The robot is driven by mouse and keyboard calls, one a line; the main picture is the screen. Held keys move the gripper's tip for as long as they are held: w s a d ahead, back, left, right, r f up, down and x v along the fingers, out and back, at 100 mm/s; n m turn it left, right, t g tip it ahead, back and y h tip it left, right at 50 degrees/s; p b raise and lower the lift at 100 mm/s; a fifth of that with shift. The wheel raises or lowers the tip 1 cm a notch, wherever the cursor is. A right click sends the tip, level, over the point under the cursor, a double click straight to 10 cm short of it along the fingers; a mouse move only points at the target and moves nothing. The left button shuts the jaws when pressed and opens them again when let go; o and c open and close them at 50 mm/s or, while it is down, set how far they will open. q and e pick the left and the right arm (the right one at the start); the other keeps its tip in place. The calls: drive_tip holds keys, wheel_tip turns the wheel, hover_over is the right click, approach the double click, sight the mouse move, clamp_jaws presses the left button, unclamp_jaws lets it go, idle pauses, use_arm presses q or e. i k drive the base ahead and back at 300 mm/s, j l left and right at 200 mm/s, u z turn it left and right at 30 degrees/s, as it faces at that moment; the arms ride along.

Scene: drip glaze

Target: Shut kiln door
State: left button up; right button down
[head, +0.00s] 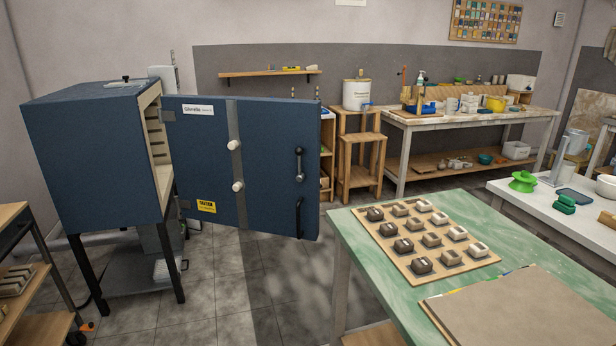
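The kiln (95,150) is a dark blue box on black legs at the left of the head view. Its door (265,150) stands wide open, swung out to the right, with its outer face toward me. The door carries a black handle (299,165), a second black bar below it near the free edge, two white knobs and a yellow label. Part of the pale kiln interior (155,140) shows in the gap at the hinge side. Neither of my grippers is in view.
A green-topped table (375,285) with a board of small glazed tiles (395,262) stands at the right front, near the door's free edge. A wooden cart (12,215) is at the left edge. Grey tiled floor (235,285) lies open before the door.

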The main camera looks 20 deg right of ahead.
sight(268, 132)
drive_tip(key=i, duration=0.9)
